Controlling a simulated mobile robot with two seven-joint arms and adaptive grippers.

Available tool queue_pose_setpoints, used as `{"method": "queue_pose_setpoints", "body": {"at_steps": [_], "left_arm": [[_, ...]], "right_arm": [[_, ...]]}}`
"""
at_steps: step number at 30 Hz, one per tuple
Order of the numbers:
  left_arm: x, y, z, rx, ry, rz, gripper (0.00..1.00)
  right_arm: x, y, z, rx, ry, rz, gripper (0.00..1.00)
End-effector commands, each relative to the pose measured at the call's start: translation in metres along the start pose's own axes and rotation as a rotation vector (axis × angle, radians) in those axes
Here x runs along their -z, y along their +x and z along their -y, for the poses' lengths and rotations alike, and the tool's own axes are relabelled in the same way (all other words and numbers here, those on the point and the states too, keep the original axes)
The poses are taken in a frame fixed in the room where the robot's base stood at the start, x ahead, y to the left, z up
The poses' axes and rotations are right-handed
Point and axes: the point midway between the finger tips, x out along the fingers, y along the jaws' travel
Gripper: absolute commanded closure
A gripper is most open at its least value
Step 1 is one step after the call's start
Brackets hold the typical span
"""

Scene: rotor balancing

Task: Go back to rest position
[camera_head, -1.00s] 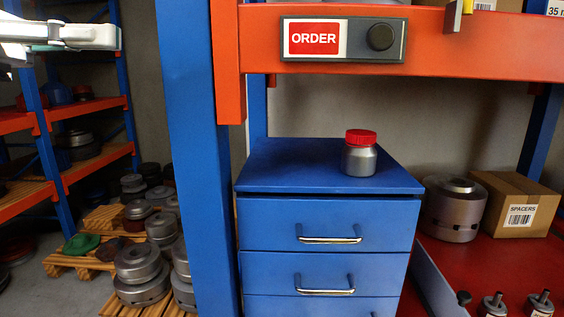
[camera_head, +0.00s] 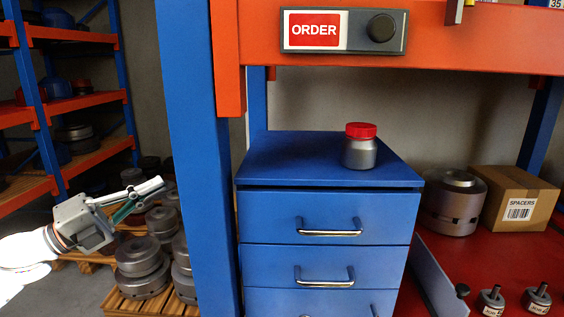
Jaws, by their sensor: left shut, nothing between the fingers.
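My left gripper (camera_head: 152,191) shows at the left of the head view, at the end of a white arm that comes in from the left edge. Its fingers are together and hold nothing. It is in the open space left of the blue upright post, in front of the stacked metal parts, and touches nothing that I can see. My right gripper is not in view.
A blue post (camera_head: 192,150) stands right of my left gripper. A blue drawer cabinet (camera_head: 275,215) carries a red-lidded jar (camera_head: 360,148). An orange beam (camera_head: 480,45) holds the ORDER button panel (camera_head: 343,31). A SPACERS box (camera_head: 517,200) and metal rotor (camera_head: 452,203) sit on the red surface at right.

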Motion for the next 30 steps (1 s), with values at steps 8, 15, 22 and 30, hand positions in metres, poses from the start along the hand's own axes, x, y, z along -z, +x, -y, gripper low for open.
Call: {"method": "queue_pose_setpoints", "body": {"at_steps": [8,15,22,30], "left_arm": [[0.01,-0.065,-0.126,-0.165,-0.297,0.233,1.0],[0.041,-0.142,-0.225,-0.338,-0.521,0.438,1.0],[0.089,-0.228,-0.301,-0.518,-0.699,0.622,1.0],[0.158,-0.328,-0.358,-0.728,-0.858,0.81,1.0]], "right_arm": [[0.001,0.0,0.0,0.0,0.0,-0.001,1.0],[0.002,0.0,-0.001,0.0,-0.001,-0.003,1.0],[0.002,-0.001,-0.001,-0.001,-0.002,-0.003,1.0],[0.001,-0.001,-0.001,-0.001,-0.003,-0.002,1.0]]}}
